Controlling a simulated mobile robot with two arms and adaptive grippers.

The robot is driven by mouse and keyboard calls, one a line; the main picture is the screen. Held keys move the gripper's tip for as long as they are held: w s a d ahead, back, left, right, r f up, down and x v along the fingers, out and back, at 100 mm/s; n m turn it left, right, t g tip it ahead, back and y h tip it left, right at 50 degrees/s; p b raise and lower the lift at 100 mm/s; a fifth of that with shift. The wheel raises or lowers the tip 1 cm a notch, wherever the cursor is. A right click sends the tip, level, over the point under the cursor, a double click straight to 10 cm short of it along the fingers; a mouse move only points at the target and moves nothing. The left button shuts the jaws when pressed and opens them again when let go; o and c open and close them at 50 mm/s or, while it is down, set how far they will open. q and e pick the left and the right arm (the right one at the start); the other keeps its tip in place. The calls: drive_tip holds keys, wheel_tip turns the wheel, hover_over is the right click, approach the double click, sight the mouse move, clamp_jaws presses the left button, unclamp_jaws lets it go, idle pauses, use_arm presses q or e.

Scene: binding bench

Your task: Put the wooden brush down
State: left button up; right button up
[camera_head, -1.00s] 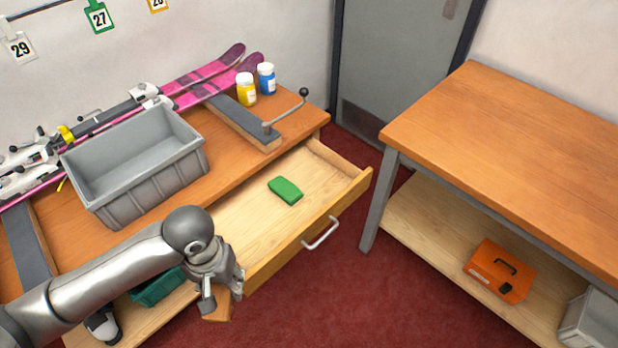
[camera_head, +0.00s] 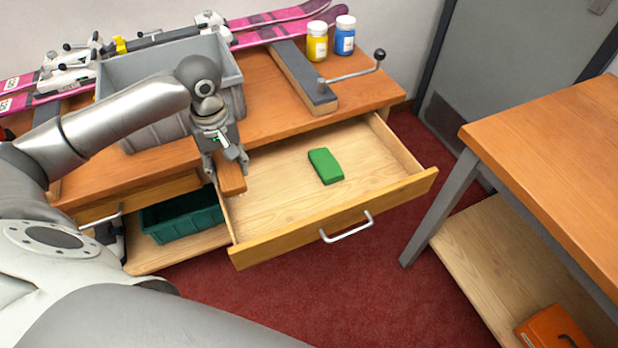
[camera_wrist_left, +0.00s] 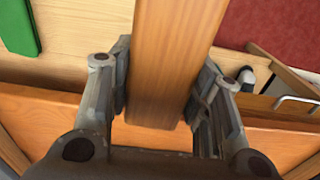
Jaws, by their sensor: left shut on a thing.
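The wooden brush (camera_head: 231,177) is an orange-brown block held in my left gripper (camera_head: 224,164). In the left wrist view the brush (camera_wrist_left: 170,60) runs between the two fingers of the left gripper (camera_wrist_left: 165,95), which are shut on it. In the head view the brush hangs at the left end of the open drawer (camera_head: 280,195), near the bench front. I cannot tell whether it touches anything beneath. Its bristles are not visible. My right gripper is not in view.
A green block (camera_head: 325,166) lies in the drawer, with bare wood around it. A grey bin (camera_head: 225,75) stands behind my arm on the bench. A dark green tray (camera_head: 185,217) sits on the shelf below. Yellow (camera_head: 317,42) and blue (camera_head: 344,36) jars stand at the back.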

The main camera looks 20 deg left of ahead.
use_arm(q)
drive_tip(key=shift+w+a, duration=0.15)
drive_tip(key=shift+w, duration=0.05)
drive_tip(key=shift+w+f, duration=0.1)
drive_tip(key=shift+w, duration=0.2)
drive_tip(key=w+d+f, duration=0.4)
drive_tip(key=w+d, duration=0.1)
drive_tip(key=w, duration=0.2)
hover_over(285, 180)
drive_tip(key=f, duration=0.4)
drive_tip(key=shift+s+a+f+b, duration=0.15)
drive_tip(key=shift+s+f+b, duration=0.15)
drive_tip(key=shift+b, duration=0.05)
drive_tip(key=shift+w+d+f, duration=0.25)
drive_tip(key=shift+w+f, duration=0.15)
drive_tip(key=shift+f, duration=0.2)
wheel_tip(285, 180, down, 3)
drive_tip(key=shift+a+r, duration=0.1)
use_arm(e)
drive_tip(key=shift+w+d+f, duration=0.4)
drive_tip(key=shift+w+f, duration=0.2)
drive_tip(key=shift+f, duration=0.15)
